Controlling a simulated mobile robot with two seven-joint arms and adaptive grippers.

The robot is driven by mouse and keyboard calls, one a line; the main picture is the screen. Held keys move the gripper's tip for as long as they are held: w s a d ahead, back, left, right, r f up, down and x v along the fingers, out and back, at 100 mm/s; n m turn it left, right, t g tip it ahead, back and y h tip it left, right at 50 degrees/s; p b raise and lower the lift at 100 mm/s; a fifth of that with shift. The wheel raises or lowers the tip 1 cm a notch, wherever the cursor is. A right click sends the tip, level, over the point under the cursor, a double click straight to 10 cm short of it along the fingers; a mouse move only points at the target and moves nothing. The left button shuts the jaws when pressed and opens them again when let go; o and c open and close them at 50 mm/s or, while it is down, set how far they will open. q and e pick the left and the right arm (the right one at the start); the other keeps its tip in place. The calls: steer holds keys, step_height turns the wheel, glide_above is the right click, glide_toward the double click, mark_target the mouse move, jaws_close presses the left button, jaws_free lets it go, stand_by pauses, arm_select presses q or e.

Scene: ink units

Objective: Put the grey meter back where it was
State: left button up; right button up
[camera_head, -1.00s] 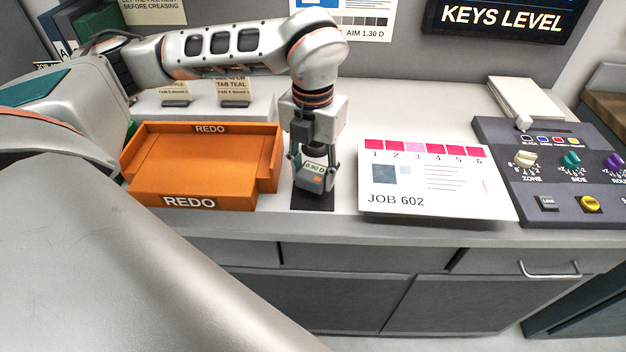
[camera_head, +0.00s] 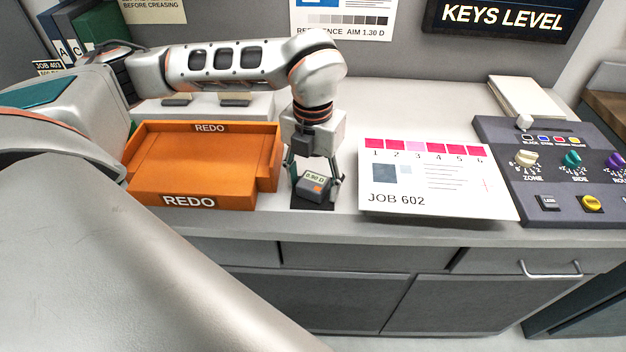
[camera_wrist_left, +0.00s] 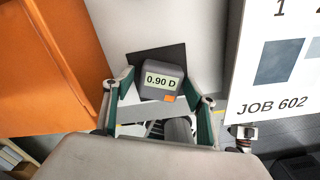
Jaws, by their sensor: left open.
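In the left wrist view the meter (camera_wrist_left: 160,82) reads 0.90 D and rests on the dark mat (camera_wrist_left: 131,65). My left gripper (camera_head: 314,180) points down over the meter. Its two green-padded fingers (camera_wrist_left: 160,100) stand apart on either side of the meter's near end, with gaps between pads and meter. My right gripper is not in view.
The orange REDO tray (camera_head: 195,165) stands close on the left. The JOB 602 sheet (camera_head: 430,185) lies on the right, with a dark control console (camera_head: 550,170) beyond it. The counter's front edge (camera_head: 400,229) is near. Bare counter lies behind the sheet.

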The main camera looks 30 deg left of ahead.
mark_target(313, 181)
arm_select(q)
step_height(313, 181, up, 12)
steer(key=shift+r, duration=0.2)
stand_by(0.4)
stand_by(0.4)
